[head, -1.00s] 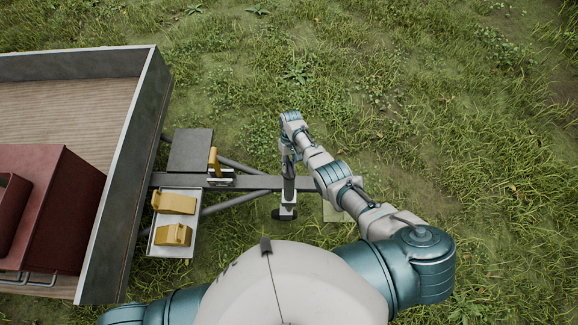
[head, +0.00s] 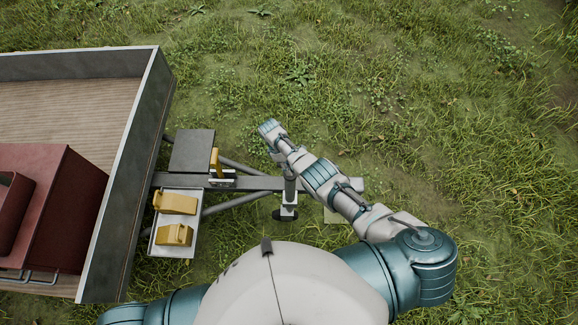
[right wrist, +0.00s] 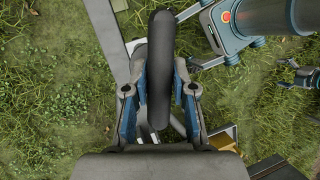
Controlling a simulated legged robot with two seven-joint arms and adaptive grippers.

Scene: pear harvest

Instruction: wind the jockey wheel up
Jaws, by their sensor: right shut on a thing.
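The jockey wheel's post (head: 289,197) stands upright on the trailer drawbar (head: 258,183), with its dark wheel (head: 279,214) low beside it. My right arm reaches over the post in the head view and mostly hides the right gripper there. In the right wrist view my right gripper (right wrist: 158,98) is shut on a dark rounded grip, seemingly the jockey wheel's crank handle (right wrist: 160,60). The handle stands between the two blue-padded fingers. A small dark jointed part at the right edge of that view may be my left gripper (right wrist: 299,75); its jaws are unclear.
The trailer bed (head: 70,110) with a dark red box (head: 75,215) is at left. A tray (head: 160,250) holds two yellow blocks (head: 175,203). A yellow lever (head: 214,160) stands on the drawbar near a grey plate (head: 191,150). Open grass lies beyond and to the right.

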